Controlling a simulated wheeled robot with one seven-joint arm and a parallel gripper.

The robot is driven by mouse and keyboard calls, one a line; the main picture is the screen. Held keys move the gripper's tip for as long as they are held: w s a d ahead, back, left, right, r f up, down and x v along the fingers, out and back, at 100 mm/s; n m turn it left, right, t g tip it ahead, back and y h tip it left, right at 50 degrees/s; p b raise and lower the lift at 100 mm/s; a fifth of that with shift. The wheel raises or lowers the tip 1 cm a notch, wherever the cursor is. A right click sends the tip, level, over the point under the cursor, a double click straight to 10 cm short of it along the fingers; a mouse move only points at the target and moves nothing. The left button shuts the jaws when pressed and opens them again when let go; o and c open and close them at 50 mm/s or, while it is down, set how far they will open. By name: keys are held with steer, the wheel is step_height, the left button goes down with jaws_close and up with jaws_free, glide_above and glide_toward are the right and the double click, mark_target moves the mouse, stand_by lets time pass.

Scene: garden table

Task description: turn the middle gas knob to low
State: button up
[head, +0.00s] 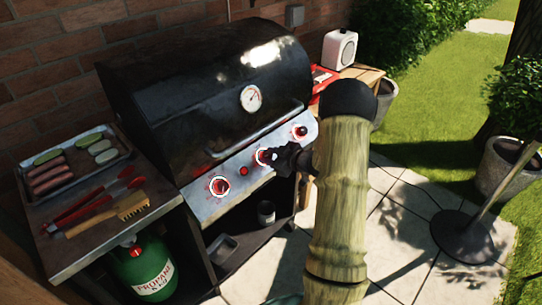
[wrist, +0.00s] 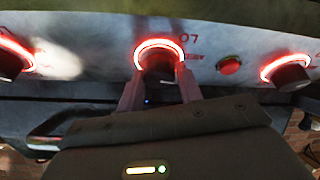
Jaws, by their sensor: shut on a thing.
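The gas grill (head: 225,95) has a silver front panel with three dark knobs, each ringed in glowing red. The middle knob (head: 263,157) is partly hidden by my gripper (head: 276,156). In the wrist view, my gripper (wrist: 161,84) has a finger on either side of the middle knob (wrist: 160,64), shut on it. Lettering that seems to read LO stands beside its ring, apparently upside down. The knob's pointer cannot be made out.
The left knob (head: 219,186) and a red button (head: 243,171) sit to one side, the right knob (head: 300,132) to the other. The lid is shut. A side shelf holds a food tray (head: 75,168), tongs and a brush. A green propane tank (head: 143,268) stands below.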

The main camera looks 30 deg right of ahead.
steer(key=n+g+y, duration=0.1)
steer(key=n, duration=0.5)
steer(key=shift+w+d+r+n+g+y+p, duration=0.2)
steer(key=shift+n+g+y+p, duration=0.1)
steer(key=shift+g+y+p, duration=0.1)
steer(key=n+g, duration=0.1)
steer(key=n, duration=0.2)
steer(key=shift+y+p, duration=0.3)
steer(key=shift+y, duration=0.1)
steer(key=shift+f+n+g, duration=0.1)
steer(key=shift+n+g, duration=0.7)
steer(key=shift+n, duration=0.9)
steer(key=shift+p, duration=0.3)
steer(key=o, duration=1)
steer(key=shift+w, duration=0.1)
steer(key=shift+d, duration=0.1)
steer(key=v, duration=1.7)
steer(key=shift+d, duration=0.15)
